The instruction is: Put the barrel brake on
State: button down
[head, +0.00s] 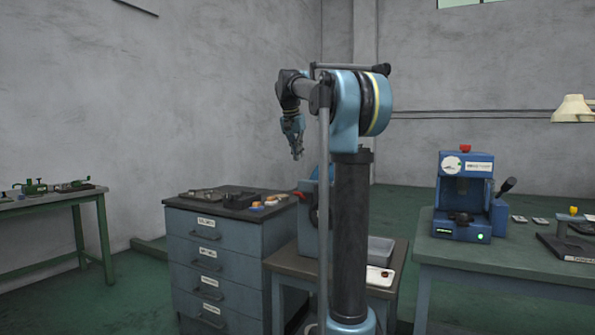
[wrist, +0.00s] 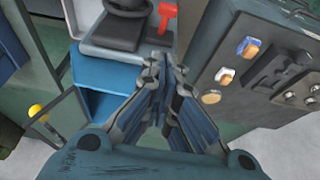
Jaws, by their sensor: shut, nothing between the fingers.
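My gripper (head: 297,155) hangs in the air in front of the back wall, above the gap between the drawer cabinet and the middle stand. In the wrist view its fingers (wrist: 164,62) are together and hold nothing. A blue-grey machine (head: 309,218) stands on the middle stand, partly hidden by my arm column. In the wrist view a machine (wrist: 100,52) with a black round part (wrist: 128,8) and a red lever (wrist: 167,14) shows beyond the fingertips. I cannot tell which part is the barrel brake, or whether it is on.
The drawer cabinet (head: 228,245) carries dark fixtures and small orange and blue pieces (wrist: 249,47). A grey bin (head: 380,250) is on the middle stand. A blue press (head: 465,195) with a green light stands on the right bench (head: 470,255). A green bench (head: 60,200) is at left.

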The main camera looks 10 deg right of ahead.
send_over(301, 196)
jog(key=w, duration=0.3)
jog(key=f, duration=0.8)
jog(key=shift+d+f, duration=0.1)
jog(key=shift+d, duration=0.15)
jog(key=f, duration=0.2)
jog(key=s+f, duration=0.1)
jog(key=shift+a, duration=0.35)
jog(key=shift+s+a+f, duration=0.15)
jog(key=shift+f, duration=0.4)
jog(key=shift+s, duration=0.1)
